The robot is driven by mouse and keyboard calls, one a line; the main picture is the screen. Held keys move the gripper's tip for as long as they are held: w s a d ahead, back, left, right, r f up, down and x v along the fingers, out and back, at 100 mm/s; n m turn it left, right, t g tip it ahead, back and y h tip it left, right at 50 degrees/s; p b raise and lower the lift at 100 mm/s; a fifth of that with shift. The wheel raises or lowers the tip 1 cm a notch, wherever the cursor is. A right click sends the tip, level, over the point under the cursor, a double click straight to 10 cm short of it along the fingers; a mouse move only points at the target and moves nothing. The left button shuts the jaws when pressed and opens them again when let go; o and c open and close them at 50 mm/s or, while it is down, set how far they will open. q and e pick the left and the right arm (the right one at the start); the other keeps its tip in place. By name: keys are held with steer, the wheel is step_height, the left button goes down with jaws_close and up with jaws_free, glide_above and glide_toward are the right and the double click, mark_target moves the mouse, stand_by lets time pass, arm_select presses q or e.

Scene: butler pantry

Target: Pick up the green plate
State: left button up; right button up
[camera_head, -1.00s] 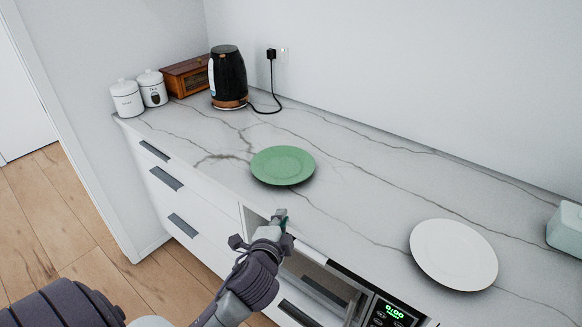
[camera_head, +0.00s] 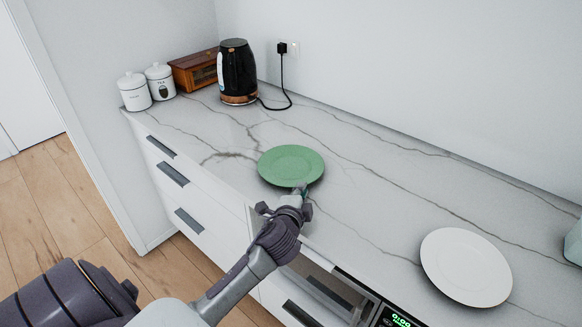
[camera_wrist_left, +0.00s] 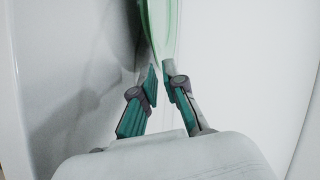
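The green plate (camera_head: 291,164) lies on the marble counter near its front edge. My left gripper (camera_head: 302,191) is at the plate's near rim in the head view. In the left wrist view, the green plate (camera_wrist_left: 161,25) appears nearly edge-on, with its rim reaching down to the gap between the fingertips of my left gripper (camera_wrist_left: 161,80). The fingers are apart with a narrow gap, and I see no clear contact with the rim. In the head view the arm hides part of the counter's front edge. My right gripper is not in view.
A white plate (camera_head: 466,267) lies to the right on the counter (camera_head: 380,205). A black kettle (camera_head: 236,72), two white canisters (camera_head: 160,82) and a wooden box (camera_head: 193,70) stand at the back left. A pale green object (camera_head: 574,243) is at the right edge. The counter's middle is clear.

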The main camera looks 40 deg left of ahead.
mark_target(309, 175)
arm_select(q)
steer(key=shift+w+a, duration=0.15)
steer(key=shift+w, duration=0.3)
steer(key=x, duration=0.3)
steer(key=shift+w+f+p, duration=0.1)
steer(key=shift+w+p, duration=0.2)
steer(key=shift+p, duration=0.1)
steer(key=shift+w+a+f, duration=0.1)
steer(key=shift+w+a, duration=0.05)
steer(key=shift+w, duration=0.1)
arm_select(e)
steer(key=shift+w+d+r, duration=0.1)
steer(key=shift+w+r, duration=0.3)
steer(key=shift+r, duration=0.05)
arm_select(q)
steer(key=shift+c, duration=0.3)
jaws_close()
